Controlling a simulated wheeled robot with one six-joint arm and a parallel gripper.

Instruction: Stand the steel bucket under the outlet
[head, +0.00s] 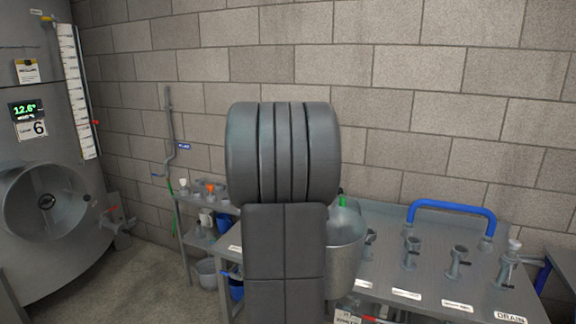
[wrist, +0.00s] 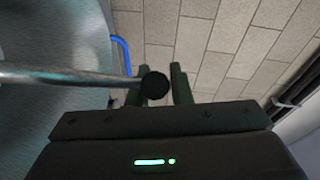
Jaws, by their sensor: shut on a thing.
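The steel bucket (head: 346,250) shows in the head view just right of my arm, which hides its left side. It looks upright, in front of the grey bench. In the wrist view a large grey-blue curved surface of the bucket (wrist: 45,110) fills the left side. A metal bar ending in a dark round grip (wrist: 154,86) reaches between the green fingers of my gripper (wrist: 161,80). My gripper is shut on this handle; in the head view it is mostly hidden by my arm. A valve with a red handle (head: 117,222) sticks out low on the big tank at left.
The tank (head: 85,265) has a round hatch and a 12.6° display. The grey bench (head: 400,275) carries several small valves, a blue hose (head: 452,204) and a DRAIN label. Floor between tank and cart is clear.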

